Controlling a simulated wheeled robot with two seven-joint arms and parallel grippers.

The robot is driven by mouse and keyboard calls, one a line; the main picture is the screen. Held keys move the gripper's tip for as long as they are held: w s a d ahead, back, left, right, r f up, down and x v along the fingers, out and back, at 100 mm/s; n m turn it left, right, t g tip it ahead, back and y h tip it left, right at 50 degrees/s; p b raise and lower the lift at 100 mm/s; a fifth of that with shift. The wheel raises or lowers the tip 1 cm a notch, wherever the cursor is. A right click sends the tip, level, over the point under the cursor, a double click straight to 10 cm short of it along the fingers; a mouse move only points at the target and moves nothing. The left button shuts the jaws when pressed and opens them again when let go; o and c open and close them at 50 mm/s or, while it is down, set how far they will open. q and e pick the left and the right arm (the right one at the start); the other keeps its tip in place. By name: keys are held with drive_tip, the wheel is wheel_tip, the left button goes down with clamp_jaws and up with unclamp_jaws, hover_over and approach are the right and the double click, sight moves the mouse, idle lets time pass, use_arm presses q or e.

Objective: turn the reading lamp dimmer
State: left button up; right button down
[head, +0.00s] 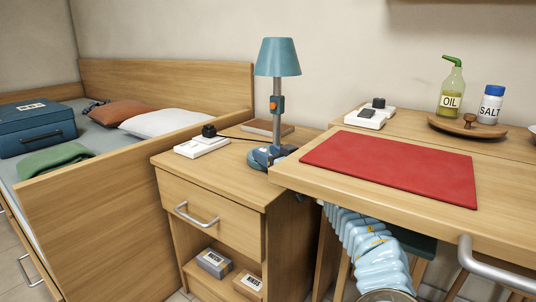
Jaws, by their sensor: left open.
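The reading lamp has a teal shade (277,58) and a grey stem with an orange knob (276,104). It stands on the wooden nightstand. A white box (202,146) with a round black knob (209,130) lies left of the lamp, and a thin dark cord runs from it towards the lamp. I take this box for the dimmer. My right gripper is not in view.
A second white box (370,116) with a black knob stands on the shelf at right. A red mat (392,166) covers much of the desk. The bed's side board (95,215) rises left of the nightstand.

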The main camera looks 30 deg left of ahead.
use_arm(q)
drive_tip(key=p+v, duration=0.1)
drive_tip(key=v, duration=1.2)
drive_tip(key=shift+d, duration=0.2)
drive_tip(key=shift+f, duration=0.1)
